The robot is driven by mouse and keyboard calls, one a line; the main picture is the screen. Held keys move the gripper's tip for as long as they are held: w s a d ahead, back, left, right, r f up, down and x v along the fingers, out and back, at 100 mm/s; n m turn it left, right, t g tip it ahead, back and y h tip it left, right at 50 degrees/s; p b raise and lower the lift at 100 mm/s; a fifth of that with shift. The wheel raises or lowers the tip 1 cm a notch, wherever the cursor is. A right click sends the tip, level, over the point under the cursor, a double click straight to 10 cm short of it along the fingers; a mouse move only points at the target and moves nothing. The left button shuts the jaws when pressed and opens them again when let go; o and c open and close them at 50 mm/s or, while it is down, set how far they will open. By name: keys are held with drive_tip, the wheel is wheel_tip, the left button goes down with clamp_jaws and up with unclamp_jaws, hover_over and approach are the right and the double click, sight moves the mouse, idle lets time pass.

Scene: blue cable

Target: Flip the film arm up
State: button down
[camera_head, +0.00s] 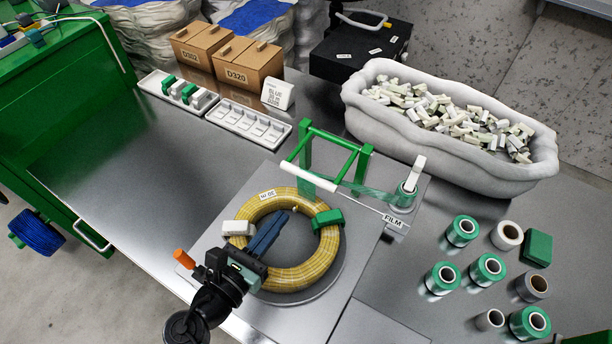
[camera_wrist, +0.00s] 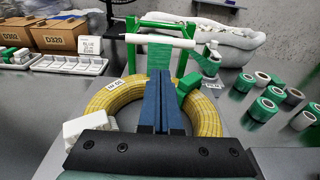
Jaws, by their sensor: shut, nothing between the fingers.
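The film arm is a green frame (camera_head: 293,149) with a white bar (camera_head: 308,178) across its near end, behind the yellow cable coil. The white bar also shows in the wrist view (camera_wrist: 160,40), ahead of the fingertips. Green film (camera_head: 372,196) stretches from a roll on the FILM stand (camera_head: 405,195) toward the frame. My gripper (camera_head: 286,214) has its blue fingers together and empty, above the coil's centre and on the near side of the white bar. The fingers also show in the wrist view (camera_wrist: 160,76), apart from the bar in the picture.
The yellow coil (camera_head: 328,263) lies on a round plate, with a white clip (camera_head: 238,228) and a green clip (camera_head: 327,219) on it. Several rolls (camera_head: 463,231) stand at right. A grey bin (camera_head: 450,160) and boxes (camera_head: 248,65) are behind. The left table is clear.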

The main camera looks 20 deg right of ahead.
drive_tip(key=x, duration=1)
idle(0.4)
drive_tip(key=shift+r+y+p, duration=0.3)
drive_tip(key=shift+r+p, duration=0.1)
drive_tip(key=shift+p, duration=0.55)
